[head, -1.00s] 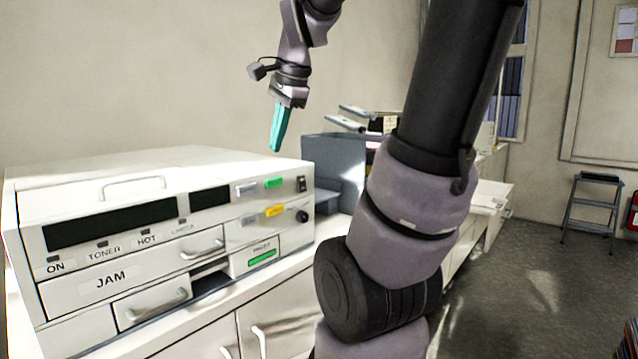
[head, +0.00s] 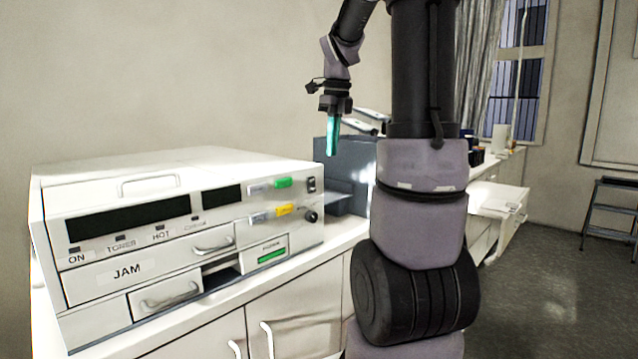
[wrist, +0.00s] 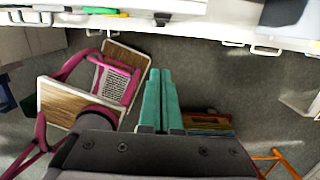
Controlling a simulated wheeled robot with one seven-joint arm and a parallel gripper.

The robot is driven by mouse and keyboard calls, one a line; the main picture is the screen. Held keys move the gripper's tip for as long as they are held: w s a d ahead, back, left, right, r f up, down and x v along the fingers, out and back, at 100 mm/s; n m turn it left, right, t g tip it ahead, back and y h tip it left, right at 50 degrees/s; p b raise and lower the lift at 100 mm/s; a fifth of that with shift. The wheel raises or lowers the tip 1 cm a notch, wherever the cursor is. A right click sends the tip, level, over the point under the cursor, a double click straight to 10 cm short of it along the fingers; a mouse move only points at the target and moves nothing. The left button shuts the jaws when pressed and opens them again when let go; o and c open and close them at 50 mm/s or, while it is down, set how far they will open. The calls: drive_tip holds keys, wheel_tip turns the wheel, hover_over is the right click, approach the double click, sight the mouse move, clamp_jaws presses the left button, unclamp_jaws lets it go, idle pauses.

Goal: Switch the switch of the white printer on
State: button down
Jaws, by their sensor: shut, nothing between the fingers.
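The white printer (head: 150,180) stands on a white counter at the left of the head view. Its small black rocker switch (head: 312,184) is at the upper right of the front panel, beside a green button and above a black knob. Which way the switch is set is too small to tell. My gripper (head: 332,153), with teal fingers, is shut and empty. In the head view it appears just above and right of the switch, pointing down. In the wrist view the shut fingers (wrist: 161,75) point toward the printer's front edge (wrist: 160,15), apart from it, with the dark switch (wrist: 162,18) ahead of their tips.
A grey-blue tray unit (head: 345,165) stands on the counter right of the printer. A step stool (head: 610,215) is at the far right. The wrist view shows a pink-framed chair (wrist: 110,75) below left.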

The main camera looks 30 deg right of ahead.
sight(313, 192)
drive_tip(key=w+a+f, duration=0.1)
drive_tip(key=w+f, duration=0.3)
drive_tip(key=f, duration=0.6)
drive_tip(key=shift+w+a+f, duration=0.25)
drive_tip(key=shift+w+a, duration=0.1)
drive_tip(key=shift+a, duration=0.05)
drive_tip(key=shift+w+a+f+t, duration=0.2)
drive_tip(key=shift+w+t, duration=0.1)
drive_tip(key=shift+t, duration=0.2)
drive_tip(key=shift+d+r, duration=0.1)
drive_tip(key=shift+r, duration=0.75)
